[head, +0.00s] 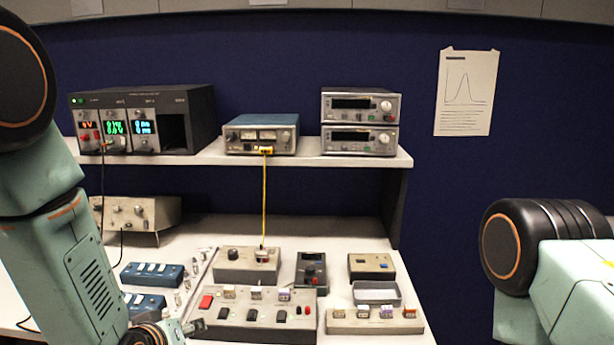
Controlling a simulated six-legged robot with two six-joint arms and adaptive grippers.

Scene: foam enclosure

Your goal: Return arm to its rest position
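My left arm (70,250) comes in from the left and reaches down to the bottom edge. My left gripper (185,328) is only partly in view there, near the left end of a grey control box (255,318). Most of the gripper is cut off, so I cannot tell whether it is open or holds anything. My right arm (560,265) shows at the right edge, apart from the bench. Its gripper is out of view.
The bench holds blue switch boxes (152,274), a grey box (247,265) with a yellow cable (264,200) and a small tray (376,293). A shelf (300,160) above carries instruments, including a black modular unit (180,98). Space between bench and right arm looks clear.

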